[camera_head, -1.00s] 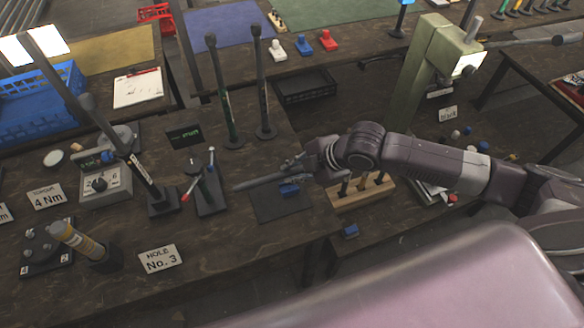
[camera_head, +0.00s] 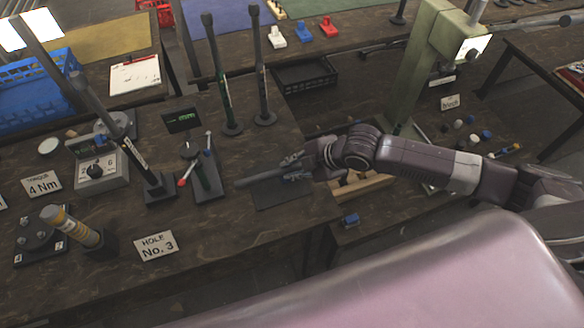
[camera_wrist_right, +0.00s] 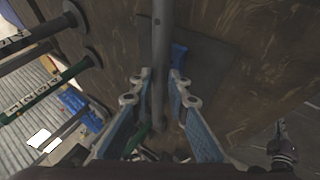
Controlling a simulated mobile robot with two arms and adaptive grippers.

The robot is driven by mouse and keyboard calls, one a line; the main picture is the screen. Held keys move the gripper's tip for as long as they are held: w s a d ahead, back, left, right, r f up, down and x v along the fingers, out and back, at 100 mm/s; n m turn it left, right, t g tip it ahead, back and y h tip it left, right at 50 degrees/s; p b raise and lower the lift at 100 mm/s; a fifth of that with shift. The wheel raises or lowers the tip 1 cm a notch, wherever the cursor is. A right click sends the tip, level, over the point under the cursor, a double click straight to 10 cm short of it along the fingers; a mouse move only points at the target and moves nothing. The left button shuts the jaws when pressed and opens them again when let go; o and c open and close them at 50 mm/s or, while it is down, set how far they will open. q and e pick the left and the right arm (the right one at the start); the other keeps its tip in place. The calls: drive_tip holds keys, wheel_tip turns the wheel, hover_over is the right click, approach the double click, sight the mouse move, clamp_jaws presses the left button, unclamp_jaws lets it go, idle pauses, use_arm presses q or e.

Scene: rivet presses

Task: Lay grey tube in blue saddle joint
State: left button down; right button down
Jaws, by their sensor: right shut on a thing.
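My right gripper (camera_head: 298,167) is shut on the grey tube (camera_head: 256,180), which juts out to the left, roughly level, over a dark mat (camera_head: 268,199). The right wrist view shows the tube (camera_wrist_right: 160,35) between the two fingers of the gripper (camera_wrist_right: 157,84). There the blue saddle joint (camera_wrist_right: 179,56) lies on the mat just right of the tube, partly covered. In the head view the gripper and tube hide the joint. I cannot tell whether the tube touches it.
The table is clear in front of the mat. A small blue piece (camera_head: 350,220) sits lower down.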

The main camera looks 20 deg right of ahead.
drive_tip(key=shift+s+d+f, duration=0.1)
drive_tip(key=shift+s+f, duration=0.4)
drive_tip(key=shift+f, duration=0.4)
drive_tip(key=c, duration=2.1)
unclamp_jaws()
drive_tip(key=o, duration=0.3)
drive_tip(key=shift+o, duration=0.2)
drive_tip(key=shift+w, duration=0.45)
drive_tip(key=shift+r, duration=0.1)
